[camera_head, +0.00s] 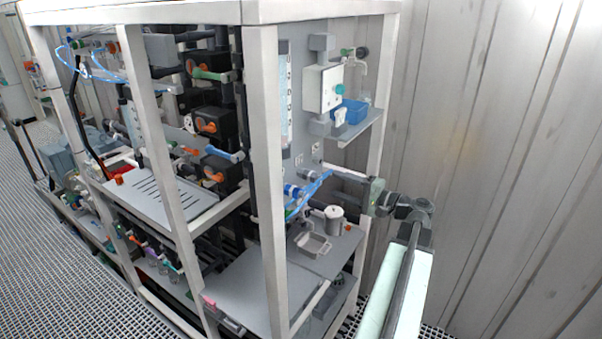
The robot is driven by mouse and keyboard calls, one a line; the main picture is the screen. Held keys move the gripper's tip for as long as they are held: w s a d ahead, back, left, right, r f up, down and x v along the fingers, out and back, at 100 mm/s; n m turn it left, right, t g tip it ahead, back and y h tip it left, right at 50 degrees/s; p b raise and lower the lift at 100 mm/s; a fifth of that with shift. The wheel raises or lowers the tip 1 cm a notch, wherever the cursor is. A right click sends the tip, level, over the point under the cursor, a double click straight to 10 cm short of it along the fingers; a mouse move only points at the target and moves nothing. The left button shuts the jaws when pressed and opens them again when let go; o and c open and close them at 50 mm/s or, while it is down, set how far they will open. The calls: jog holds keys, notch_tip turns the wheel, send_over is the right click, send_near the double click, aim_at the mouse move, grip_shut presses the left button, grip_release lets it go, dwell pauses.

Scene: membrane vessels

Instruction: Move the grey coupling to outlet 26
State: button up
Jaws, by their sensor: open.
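My gripper (318,187) is open, at the right side of the frame rack, and points left toward the grey back panel. Its fingertips are close to several blue tubes (312,191) and a blue fitting (291,190) at the panel. A small grey cylindrical piece (305,175) sits by the upper fingertip; it may be the grey coupling, but I cannot tell. I cannot tell whether the gripper touches it. Small light label plates (299,160) are on the panel above; their numbers are too small to read, so outlet 26 cannot be picked out.
A white frame post (266,180) stands left of the gripper. Below are a grey shelf (255,285), a small tray (313,244) and a white-lidded cup (333,218). A blue bin (350,111) sits on a bracket above. A corrugated wall (500,180) is at right.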

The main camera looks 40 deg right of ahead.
aim_at(321, 180)
jog(key=shift+x, duration=4.7)
jog(key=shift+s+a, duration=0.1)
grip_shut()
jog(key=shift+s+f, duration=0.1)
jog(key=shift+v, duration=2.9)
notch_tip(321, 180, down, 23)
jog(key=b, duration=2.3)
jog(key=shift+f, duration=0.2)
